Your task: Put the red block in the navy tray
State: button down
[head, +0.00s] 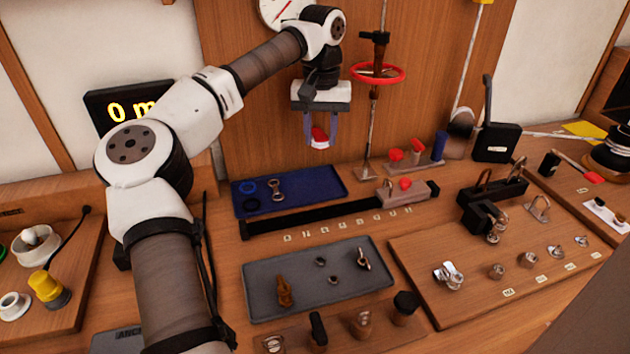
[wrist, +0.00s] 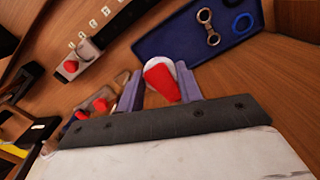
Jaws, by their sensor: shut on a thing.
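My gripper (head: 320,143) is shut on a small red and white piece (head: 319,133), held in the air above the back of the bench. In the wrist view the piece (wrist: 160,80) shows a red, tapered part against a rounded white part, between the two purple-grey fingers. I cannot tell whether it is a plain block. The navy tray (head: 315,183) lies lower down, below and slightly left of my gripper in the head view. It holds a blue ring, a dark ring and a metal double-ring piece. In the wrist view the tray (wrist: 178,42) is at the top right.
A long black rail (head: 310,218) with a grey slider and red knob runs in front of the tray. A grey tray (head: 330,300) with small parts lies nearer. A rod with a red handwheel (head: 377,73) stands right of my gripper. Red-topped pieces (head: 396,155) stand beyond it.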

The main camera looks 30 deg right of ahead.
aim_at(320, 193)
notch_tip(320, 193, down, 12)
jog(key=shift+f+p, duration=0.25)
jog(key=shift+p, duration=0.55)
jog(key=shift+f, duration=0.2)
jog(key=c, duration=1)
grip_release()
jog(key=shift+o, duration=0.3)
jog(key=shift+r, duration=0.15)
notch_tip(320, 193, up, 12)
jog(key=shift+w+d+r+b, duration=0.1)
jog(key=shift+b, duration=0.7)
